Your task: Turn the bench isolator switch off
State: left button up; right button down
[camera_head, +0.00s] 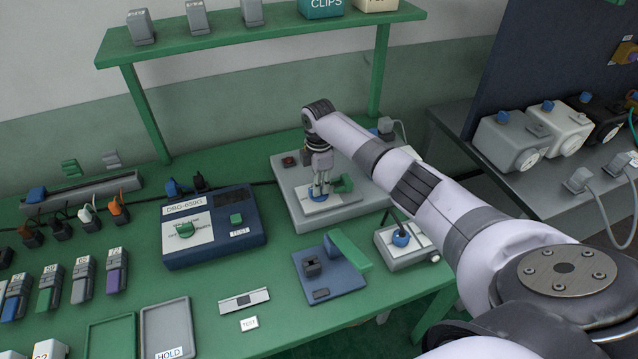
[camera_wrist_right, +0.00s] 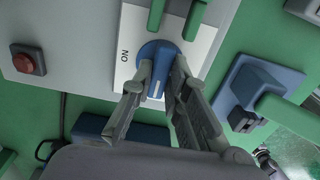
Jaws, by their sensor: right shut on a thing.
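The bench isolator is a grey box (camera_head: 291,190) on the green bench, with a white plate (camera_head: 325,200) on top. A blue rotary knob (camera_wrist_right: 157,54) sits on that plate in the right wrist view, with a white line on it. The word ON is printed on the plate left of the knob. My right gripper (camera_head: 319,190) reaches down from above and is shut on the knob, one finger on each side; it also shows in the right wrist view (camera_wrist_right: 155,92). In the head view the fingers largely hide the knob. My left gripper is not in view.
A red button (camera_head: 289,161) sits on the same box, and green upright parts (camera_head: 343,183) stand beside the knob. A blue fixture (camera_head: 330,275) with a green lever and a blue tester (camera_head: 213,227) stand nearby. A green shelf (camera_head: 260,33) spans the back.

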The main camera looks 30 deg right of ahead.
jog(key=shift+w+r, duration=0.1)
jog(key=c, duration=1.6)
grip_release()
jog(key=shift+o, duration=0.2)
notch_tip(320, 180, up, 12)
